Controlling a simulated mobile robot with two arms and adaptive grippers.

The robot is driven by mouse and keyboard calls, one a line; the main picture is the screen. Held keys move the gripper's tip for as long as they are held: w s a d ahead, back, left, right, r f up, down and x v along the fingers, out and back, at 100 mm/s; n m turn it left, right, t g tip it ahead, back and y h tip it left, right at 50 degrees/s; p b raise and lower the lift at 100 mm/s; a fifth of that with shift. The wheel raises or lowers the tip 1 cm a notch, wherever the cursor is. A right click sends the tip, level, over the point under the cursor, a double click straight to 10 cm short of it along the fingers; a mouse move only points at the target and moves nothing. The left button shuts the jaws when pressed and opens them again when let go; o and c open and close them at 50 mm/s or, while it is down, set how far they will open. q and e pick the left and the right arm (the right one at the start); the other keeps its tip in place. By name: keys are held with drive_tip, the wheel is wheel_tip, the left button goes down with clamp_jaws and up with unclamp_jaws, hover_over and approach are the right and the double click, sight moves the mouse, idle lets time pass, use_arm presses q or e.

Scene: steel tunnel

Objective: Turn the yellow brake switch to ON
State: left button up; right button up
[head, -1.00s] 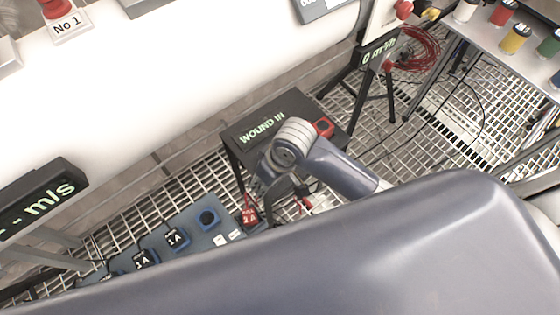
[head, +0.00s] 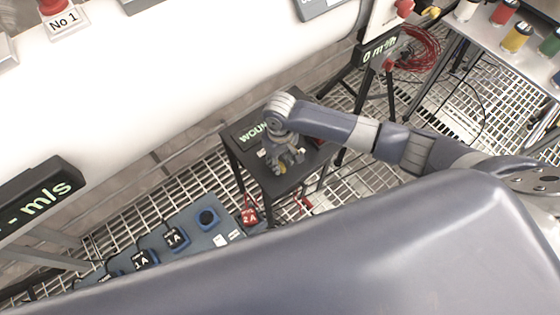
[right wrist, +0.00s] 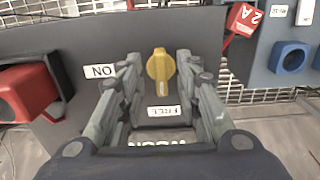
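The yellow brake switch (right wrist: 160,67) is a small knob in the right wrist view, on a dark panel. Its long axis runs up and down the picture, in line with the FREE label (right wrist: 165,111) below it. The ON label (right wrist: 101,71) is to its left. My right gripper (right wrist: 160,60) is open, with one finger on each side of the knob and narrow gaps showing; contact cannot be told. In the head view my right gripper (head: 283,160) points down over the black WOUND IN stand (head: 307,160), and a bit of yellow shows at its fingers. My left gripper is not in view.
A red block (right wrist: 27,90) stands left of the switch in the right wrist view. A blue socket panel (head: 205,235) with tagged plugs lies beside the stand. A large white pipe (head: 190,75) runs behind.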

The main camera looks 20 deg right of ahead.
drive_tip(key=shift+f, duration=0.75)
clamp_jaws()
drive_tip(key=shift+r, duration=0.1)
